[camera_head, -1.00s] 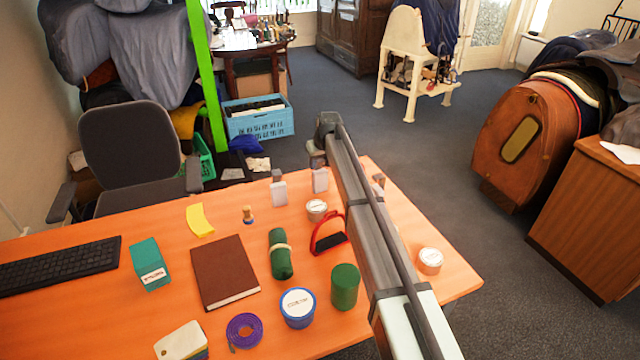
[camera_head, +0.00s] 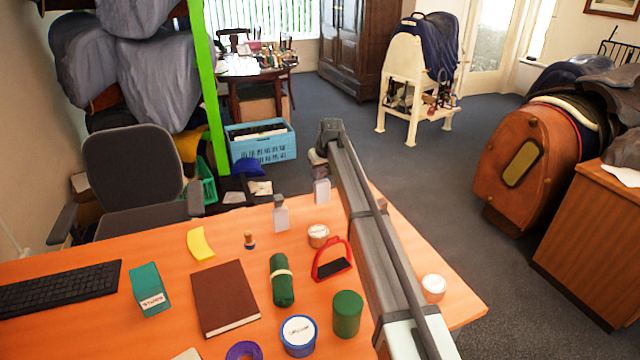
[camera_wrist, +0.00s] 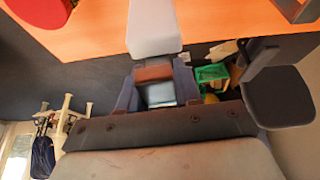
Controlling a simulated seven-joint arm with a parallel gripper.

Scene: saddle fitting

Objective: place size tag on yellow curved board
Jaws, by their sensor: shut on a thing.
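A white size tag with a grey top (camera_head: 322,191) hangs below my gripper (camera_head: 317,162) near the desk's back edge. In the wrist view the tag (camera_wrist: 155,28) extends from between the fingers of my gripper (camera_wrist: 156,88), which is shut on its top end. A similar white tag (camera_head: 281,217) stands on the desk to the left. The yellow curved board (camera_head: 200,244) lies on the desk further left, apart from my gripper, with nothing on it.
The orange desk (camera_head: 80,258) also holds a brown book (camera_head: 225,298), teal box (camera_head: 148,288), green roll (camera_head: 281,280), small peg (camera_head: 249,240), red stirrup (camera_head: 332,260), green cylinder (camera_head: 347,314) and several tins. An office chair (camera_head: 125,170) stands behind. My arm hides part of the right side.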

